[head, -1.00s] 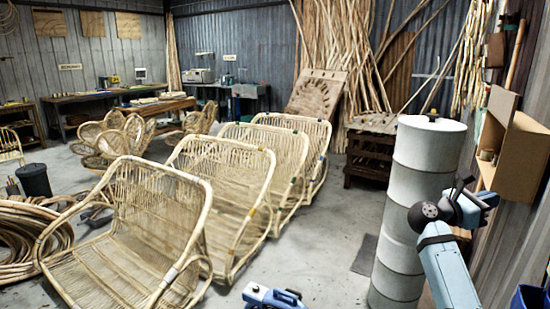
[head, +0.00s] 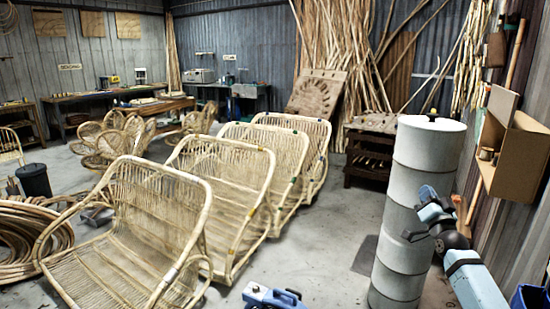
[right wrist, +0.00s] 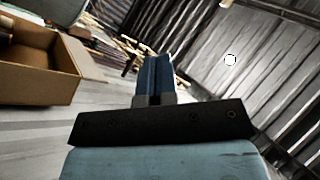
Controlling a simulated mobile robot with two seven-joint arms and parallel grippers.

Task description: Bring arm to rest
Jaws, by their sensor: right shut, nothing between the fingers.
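My right arm comes in from the lower right of the head view, bent beside the tall light grey drum stack. My right gripper (head: 427,192) is at the arm's upper end, in front of the drum stack's right side, small and partly lost among the wrist parts. In the right wrist view its blue fingers (right wrist: 155,75) are together, pointing away from the dark bracket, with nothing between them. My left gripper does not show in the head view.
The grey drum stack (head: 428,150) stands close to my right arm. An open cardboard box (head: 522,155) is at the right wall; a box (right wrist: 38,62) also shows in the right wrist view. Rattan chair frames (head: 125,225) stand at left and centre.

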